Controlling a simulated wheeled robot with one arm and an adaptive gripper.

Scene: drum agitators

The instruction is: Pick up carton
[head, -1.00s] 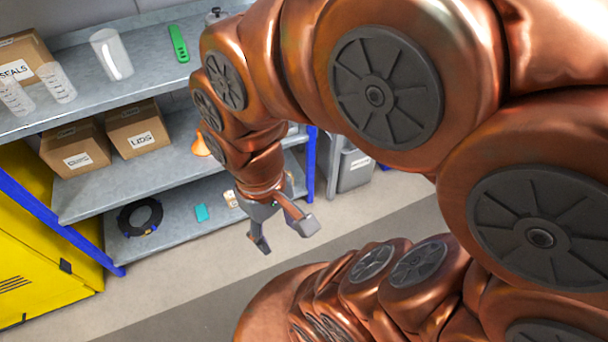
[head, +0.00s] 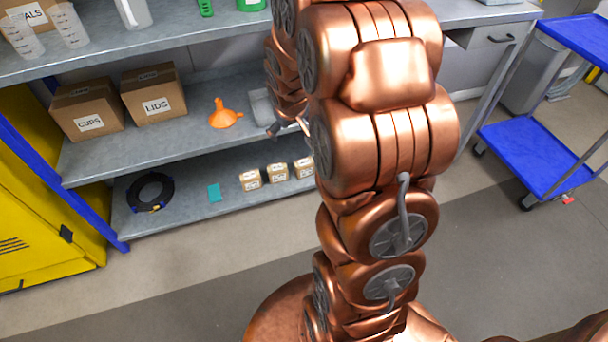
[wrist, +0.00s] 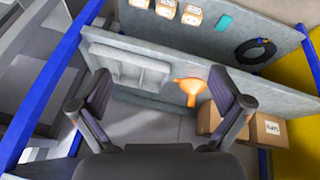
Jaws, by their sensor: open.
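Several cartons are in view, and I cannot tell which one the task means. In the head view two brown cartons, labelled CUPS (head: 88,106) and LIDS (head: 154,93), stand on the middle shelf. Three small pale cartons, the left (head: 250,180), middle (head: 277,173) and right (head: 304,168), stand on the bottom shelf. In the wrist view they show at the top edge. Another brown carton (head: 32,24) is on the top shelf, cut by the frame. My gripper (wrist: 162,95) is open and empty, its fingers in front of the shelving; my arm mostly hides it in the head view.
An orange funnel (head: 223,115) and a grey container (head: 262,106) are on the middle shelf. A black coil (head: 150,192) and a teal item (head: 214,193) lie on the bottom shelf. A yellow cabinet (head: 35,220) stands left, a blue cart (head: 540,160) right. Floor in front is clear.

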